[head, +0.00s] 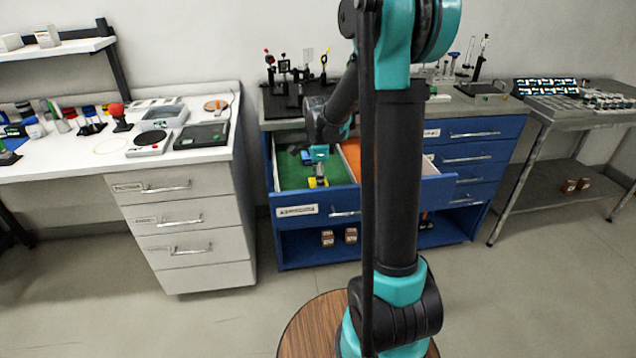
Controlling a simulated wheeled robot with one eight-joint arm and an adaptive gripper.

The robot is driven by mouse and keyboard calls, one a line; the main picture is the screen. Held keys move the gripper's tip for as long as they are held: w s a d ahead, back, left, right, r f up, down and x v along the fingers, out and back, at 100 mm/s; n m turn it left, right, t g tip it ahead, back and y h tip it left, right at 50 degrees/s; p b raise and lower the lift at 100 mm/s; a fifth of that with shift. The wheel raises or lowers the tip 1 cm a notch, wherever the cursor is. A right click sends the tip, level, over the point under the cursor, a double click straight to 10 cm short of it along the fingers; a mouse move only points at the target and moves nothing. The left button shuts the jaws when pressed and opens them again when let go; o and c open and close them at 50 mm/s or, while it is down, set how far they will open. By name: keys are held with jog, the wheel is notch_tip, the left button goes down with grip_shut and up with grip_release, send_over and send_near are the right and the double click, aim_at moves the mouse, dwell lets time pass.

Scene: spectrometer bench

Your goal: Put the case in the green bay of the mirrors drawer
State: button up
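The open blue drawer (375,200) has a green bay (291,174) at its left and an orange bay (350,153) beside it. My gripper (318,178) points down over the green bay. A small yellow thing (318,183) shows at its tip, low in the bay or just above its floor. It may be the case, but it is too small to be sure. I cannot tell whether my fingers are closed on it or whether it touches the floor. My arm hides much of the drawer's middle and right. The drawer's label is too small to read.
Optics stand on the dark bench top (275,105) behind the drawer. Brown boxes (327,238) sit on the shelf below. A white bench (190,150) is at left and a grey table (560,112) at right. The floor in front is clear.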

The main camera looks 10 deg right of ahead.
jog(key=o, duration=1.1)
jog(key=shift+f, duration=0.1)
jog(key=shift+c, duration=0.2)
notch_tip(320, 180, up, 12)
jog(key=shift+r, duration=0.15)
